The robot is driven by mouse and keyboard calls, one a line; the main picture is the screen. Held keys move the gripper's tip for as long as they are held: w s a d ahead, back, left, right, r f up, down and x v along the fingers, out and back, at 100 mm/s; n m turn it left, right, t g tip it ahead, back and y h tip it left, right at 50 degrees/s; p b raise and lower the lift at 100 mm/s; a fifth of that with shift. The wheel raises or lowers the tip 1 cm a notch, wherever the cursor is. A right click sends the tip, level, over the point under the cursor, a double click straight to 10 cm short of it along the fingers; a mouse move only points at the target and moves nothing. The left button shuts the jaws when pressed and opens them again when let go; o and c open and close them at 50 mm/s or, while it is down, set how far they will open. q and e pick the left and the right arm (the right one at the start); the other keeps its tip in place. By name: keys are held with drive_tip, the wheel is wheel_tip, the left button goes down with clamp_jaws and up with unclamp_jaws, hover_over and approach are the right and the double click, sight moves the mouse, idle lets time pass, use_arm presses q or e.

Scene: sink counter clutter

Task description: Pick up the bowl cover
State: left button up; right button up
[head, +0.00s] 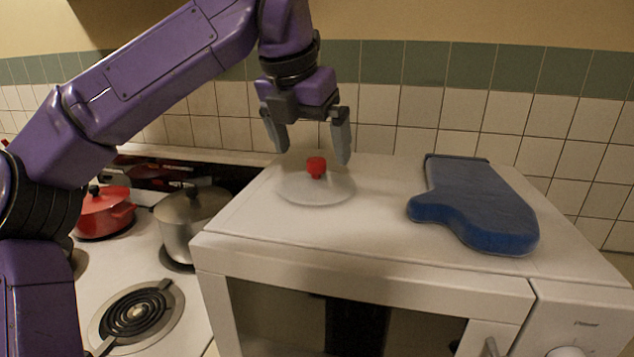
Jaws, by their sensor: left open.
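The bowl cover (316,188) is a pale, translucent round disc with a red knob (316,167) in its middle. It lies on top of a white microwave (385,205), towards the back left. My left gripper (312,155) points down above the cover with its two grey fingers spread apart. The red knob shows between and just below the fingertips. The gripper is empty and does not appear to touch the cover. My right gripper is not in view.
A blue oven mitt (475,205) lies on the microwave, right of the cover. A red pot (103,212) and a steel pot (190,222) stand on the stove at left, near a coil burner (137,312). A tiled wall (420,115) rises behind.

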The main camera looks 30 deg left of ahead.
sight(316, 160)
use_arm(q)
drive_tip(key=x, duration=0.4)
drive_tip(key=shift+w+f, duration=0.15)
drive_tip(key=shift+w, duration=0.1)
drive_tip(key=shift+s+d, duration=0.1)
drive_tip(key=shift+s, duration=0.05)
drive_tip(key=c, duration=1.8)
drive_tip(key=shift+c, duration=0.2)
